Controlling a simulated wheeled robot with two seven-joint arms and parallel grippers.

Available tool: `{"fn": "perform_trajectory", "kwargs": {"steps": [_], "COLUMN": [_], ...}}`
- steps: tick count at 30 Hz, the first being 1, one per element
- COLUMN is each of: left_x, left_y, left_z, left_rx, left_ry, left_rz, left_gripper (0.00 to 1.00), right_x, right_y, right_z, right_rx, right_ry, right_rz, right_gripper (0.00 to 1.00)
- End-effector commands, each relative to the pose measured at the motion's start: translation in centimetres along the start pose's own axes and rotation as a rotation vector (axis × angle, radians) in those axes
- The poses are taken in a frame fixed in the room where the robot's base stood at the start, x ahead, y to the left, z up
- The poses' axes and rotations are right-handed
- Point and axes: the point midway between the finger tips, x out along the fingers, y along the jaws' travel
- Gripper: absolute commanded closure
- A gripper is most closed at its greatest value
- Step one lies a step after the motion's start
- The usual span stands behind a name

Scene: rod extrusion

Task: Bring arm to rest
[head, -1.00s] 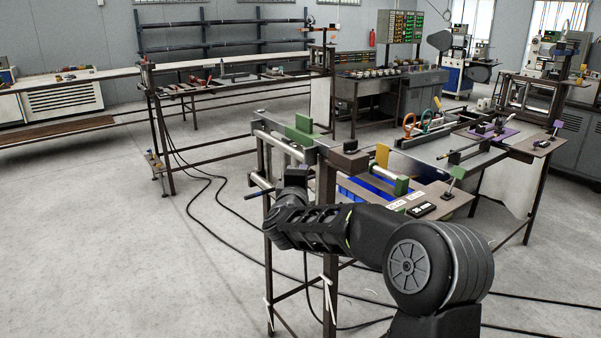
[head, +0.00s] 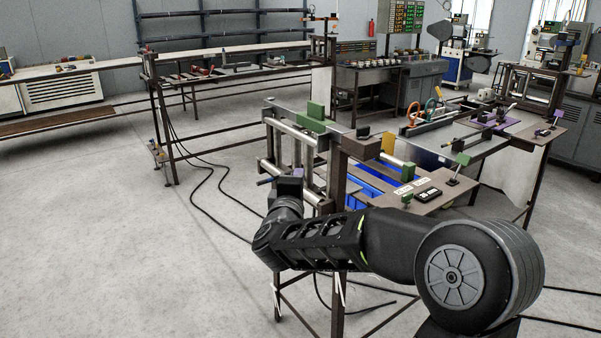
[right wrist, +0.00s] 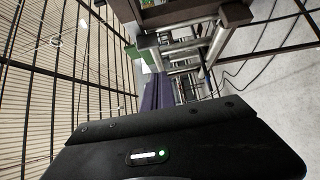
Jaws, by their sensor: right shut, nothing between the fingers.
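My right arm comes in from the lower right of the head view, its forearm lying across to the left. My right gripper (head: 290,185) is at its far end, small and dark, beside the left end of the near bench (head: 375,152). It is shut and holds nothing. My left gripper is not in view.
Black cables cross the floor. Open floor (head: 90,240) lies to the left.

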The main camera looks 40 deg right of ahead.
Motion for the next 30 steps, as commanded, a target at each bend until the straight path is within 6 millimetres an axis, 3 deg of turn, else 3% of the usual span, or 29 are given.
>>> {"fn": "perform_trajectory", "kwargs": {"steps": [22,26,30], "left_x": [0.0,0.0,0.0], "left_y": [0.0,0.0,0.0], "left_z": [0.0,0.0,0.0], "left_rx": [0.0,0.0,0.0], "left_ry": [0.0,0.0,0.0], "left_rz": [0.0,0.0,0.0], "left_gripper": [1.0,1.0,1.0], "right_x": [-0.6,-0.6,-0.9], "right_y": [0.0,-0.2,-1.0], "right_z": [-0.1,-0.4,-2.2], "right_rx": [0.023,0.141,0.398], "right_ry": [0.001,0.014,0.083], "right_rz": [-0.001,-0.01,-0.045], "right_gripper": [1.0,1.0,1.0]}}
